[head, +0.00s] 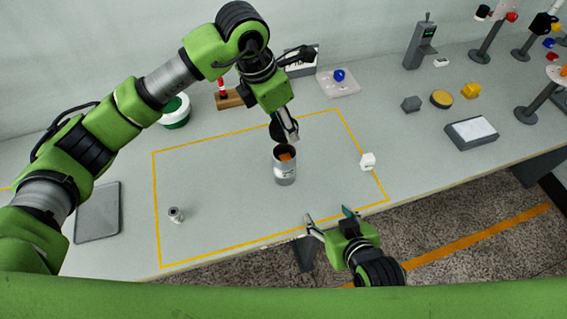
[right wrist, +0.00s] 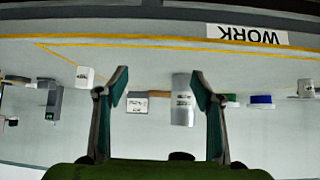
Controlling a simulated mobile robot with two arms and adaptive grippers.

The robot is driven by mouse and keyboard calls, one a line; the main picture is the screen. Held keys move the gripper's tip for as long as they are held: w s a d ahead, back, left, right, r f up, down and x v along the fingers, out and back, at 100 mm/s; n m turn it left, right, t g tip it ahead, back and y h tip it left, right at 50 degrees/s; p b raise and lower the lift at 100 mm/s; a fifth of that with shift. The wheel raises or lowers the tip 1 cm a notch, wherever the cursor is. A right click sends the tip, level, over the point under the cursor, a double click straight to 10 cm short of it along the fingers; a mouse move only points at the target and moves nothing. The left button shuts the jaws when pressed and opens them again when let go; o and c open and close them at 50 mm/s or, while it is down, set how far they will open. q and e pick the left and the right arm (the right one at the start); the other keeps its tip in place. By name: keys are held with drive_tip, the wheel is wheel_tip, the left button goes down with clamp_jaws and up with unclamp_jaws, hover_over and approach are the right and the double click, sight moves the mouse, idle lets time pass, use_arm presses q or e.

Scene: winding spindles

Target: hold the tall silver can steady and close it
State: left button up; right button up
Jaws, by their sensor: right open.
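The tall silver can (head: 285,172) stands upright on the table, its top open and something orange inside. It also shows in the right wrist view (right wrist: 182,100), upside down, between the spread fingers but beyond them. A dark round lid (head: 276,131) stands tilted up at the can's far rim; whether it is attached is unclear. My left gripper (head: 291,134) points down right beside the lid, just above the far rim; its finger closure and any hold on the lid are unclear. My right gripper (head: 329,217) is open and empty at the table's front edge, nearer than the can.
A yellow line (head: 215,137) frames the work area. A white cube (head: 368,161) lies right of the can, a small metal part (head: 176,215) far left. A grey tray (head: 97,212) lies at left. A wooden block (head: 229,99) stands behind. The table around the can is clear.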

sight(288, 166)
use_arm(q)
drive_tip(key=shift+r, duration=0.2)
drive_tip(key=shift+d+n, duration=0.1)
drive_tip(key=shift+n, duration=0.2)
use_arm(e)
drive_tip(key=w+a+r+t+y, duration=0.2)
drive_tip(key=w+a+r+t, duration=0.2)
drive_tip(key=a+r, duration=0.3)
drive_tip(key=shift+a+n+t, duration=0.3)
drive_tip(key=x, duration=1.2)
drive_tip(key=c, duration=1.7)
use_arm(q)
drive_tip(key=shift+f, duration=2.5)
use_arm(e)
drive_tip(key=shift+s, duration=0.1)
